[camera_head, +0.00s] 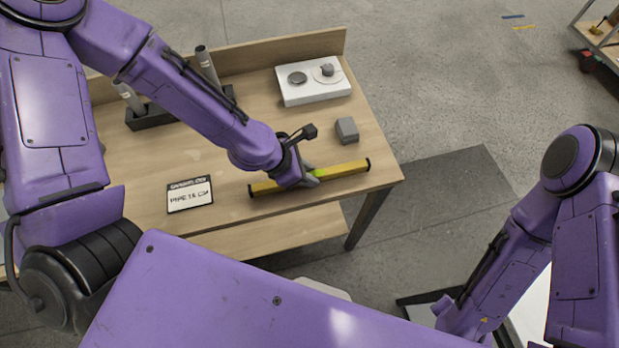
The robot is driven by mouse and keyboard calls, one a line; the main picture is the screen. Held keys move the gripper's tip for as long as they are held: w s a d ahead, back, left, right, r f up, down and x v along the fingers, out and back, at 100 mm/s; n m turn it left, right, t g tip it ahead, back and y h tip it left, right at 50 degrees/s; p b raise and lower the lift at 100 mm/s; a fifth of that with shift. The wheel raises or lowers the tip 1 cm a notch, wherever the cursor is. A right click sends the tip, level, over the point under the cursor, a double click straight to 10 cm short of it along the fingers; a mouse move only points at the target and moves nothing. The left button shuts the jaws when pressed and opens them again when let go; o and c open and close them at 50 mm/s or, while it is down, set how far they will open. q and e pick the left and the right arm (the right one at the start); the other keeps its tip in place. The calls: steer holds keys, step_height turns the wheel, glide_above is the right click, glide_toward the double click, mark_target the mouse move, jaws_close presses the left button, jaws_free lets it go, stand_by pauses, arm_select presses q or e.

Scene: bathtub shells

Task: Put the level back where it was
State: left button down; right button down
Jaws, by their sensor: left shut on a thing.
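The level (342,170) is a long yellow bar with black ends and a greenish middle. It lies along the front right part of the wooden table (235,222), close to the front edge. My left gripper (312,179) is shut on the level near its middle. I cannot tell whether the level rests on the tabletop or is held just above it. My right arm shows at the right, bent downward, but its gripper is out of the picture.
A white box with two round items (313,82) and a small grey block (347,130) stand behind the level. A small sign (190,194) lies left of it. A black holder with grey tubes (150,119) stands at the back left. A shelf (600,35) is far right.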

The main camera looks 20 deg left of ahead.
arm_select(q)
steer(key=shift+w+f, duration=0.1)
steer(key=shift+w, duration=0.2)
steer(key=c, duration=0.9)
jaws_free()
steer(key=shift+s, duration=0.2)
steer(key=shift+w, duration=0.1)
steer(key=p+v, duration=0.2)
steer(key=v, duration=0.4)
steer(key=shift+r, duration=0.35)
steer(key=p+v, duration=0.5)
steer(key=p, duration=0.1)
steer(key=shift+s+a+r, duration=0.15)
steer(key=shift+s+a, duration=0.05)
steer(key=shift+a, duration=0.05)
